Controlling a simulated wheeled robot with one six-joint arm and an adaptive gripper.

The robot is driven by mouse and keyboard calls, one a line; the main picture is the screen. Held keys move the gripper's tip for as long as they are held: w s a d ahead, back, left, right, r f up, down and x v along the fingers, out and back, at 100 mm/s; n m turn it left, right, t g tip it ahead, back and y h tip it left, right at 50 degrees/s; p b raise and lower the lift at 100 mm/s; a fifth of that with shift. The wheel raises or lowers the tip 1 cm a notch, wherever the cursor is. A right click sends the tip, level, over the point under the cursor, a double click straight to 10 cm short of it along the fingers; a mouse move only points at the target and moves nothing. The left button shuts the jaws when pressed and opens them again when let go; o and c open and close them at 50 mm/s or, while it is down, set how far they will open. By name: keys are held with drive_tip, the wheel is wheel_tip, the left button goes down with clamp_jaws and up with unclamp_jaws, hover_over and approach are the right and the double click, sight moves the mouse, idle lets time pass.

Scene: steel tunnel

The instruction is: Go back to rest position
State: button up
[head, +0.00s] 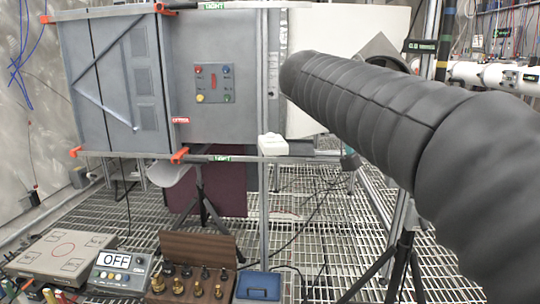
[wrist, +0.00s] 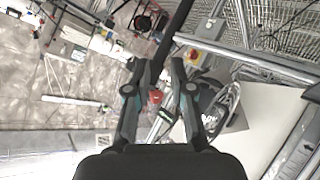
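My gripper (wrist: 157,68) shows in the wrist view with its two dark, teal-marked fingers apart. I see nothing clearly held between them. A dark bar (wrist: 174,33) runs up from near the fingertips; I cannot tell how far behind them it is. A small red part (wrist: 155,97) shows in the gap, behind the fingers. In the head view, my ribbed black arm reaches from the lower right to the upper middle; the gripper itself is hidden there.
A grey cabinet (head: 213,128) with a small button panel (head: 212,84) stands at the back. At the lower left are a grey box (head: 62,255), an "OFF" control box (head: 122,271), a wooden block with brass weights (head: 196,250) and a blue tray (head: 258,286). The grating floor (head: 320,240) has tripods and cables.

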drive_tip(key=s+a+f+n+y, duration=0.3)
drive_tip(key=s+f+y, duration=0.2)
drive_tip(key=s+f, duration=0.6)
drive_tip(key=s+a+f+n+y, duration=0.3)
drive_tip(key=s+f+y, duration=0.2)
drive_tip(key=s+f, duration=0.6)
wheel_tip(320, 180, down, 7)
drive_tip(key=shift+a+r+y+b, duration=0.2)
drive_tip(key=shift+a+y+b, duration=0.1)
drive_tip(key=shift+b, duration=0.1)
